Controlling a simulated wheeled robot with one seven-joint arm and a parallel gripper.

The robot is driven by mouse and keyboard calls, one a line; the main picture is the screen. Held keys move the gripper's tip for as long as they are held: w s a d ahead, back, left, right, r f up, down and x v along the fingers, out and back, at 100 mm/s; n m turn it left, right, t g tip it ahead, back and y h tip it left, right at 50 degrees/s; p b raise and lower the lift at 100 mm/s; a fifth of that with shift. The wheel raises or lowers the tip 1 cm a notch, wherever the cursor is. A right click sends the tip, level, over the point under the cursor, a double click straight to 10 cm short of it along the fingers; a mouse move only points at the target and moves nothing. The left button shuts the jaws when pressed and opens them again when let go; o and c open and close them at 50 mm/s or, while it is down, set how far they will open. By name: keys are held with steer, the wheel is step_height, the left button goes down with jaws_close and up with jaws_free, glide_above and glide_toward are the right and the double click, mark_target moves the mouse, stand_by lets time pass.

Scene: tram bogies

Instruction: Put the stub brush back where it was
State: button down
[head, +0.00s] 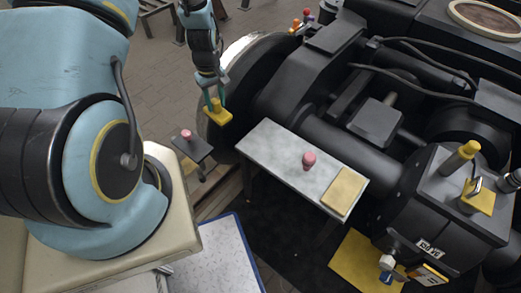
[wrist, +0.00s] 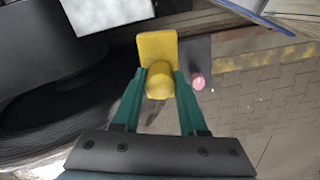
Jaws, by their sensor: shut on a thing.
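My gripper (head: 214,97) is shut on a yellow piece (head: 217,114) with a flat block and a round stub, which looks like the stub brush. In the wrist view my gripper (wrist: 160,78) has its green fingers on both sides of the round stub, and the flat block (wrist: 157,46) reaches out beyond the fingertips. The brush is in the air, above and right of a small dark stand (head: 203,153) in the head view. What it was resting on earlier cannot be told.
A pink knob (head: 186,135) sits on the dark stand. A grey bench (head: 265,150) holds another pink knob (head: 309,160) and a tan pad (head: 343,191). The black bogie (head: 310,90) fills the right. A blue-edged board (head: 228,262) lies in front. Paved floor (head: 160,75) is open behind.

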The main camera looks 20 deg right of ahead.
steer(key=s+d+n+b, duration=0.1)
steer(key=s+d+b, duration=0.2)
steer(key=d, duration=0.4)
steer(key=s+d+b, duration=0.3)
steer(key=d, duration=0.3)
steer(key=f, duration=1)
steer(key=shift+d+f, duration=0.25)
steer(key=shift+d, duration=0.05)
steer(key=shift+s+f, duration=0.1)
steer(key=shift+c, duration=2.2)
jaws_free()
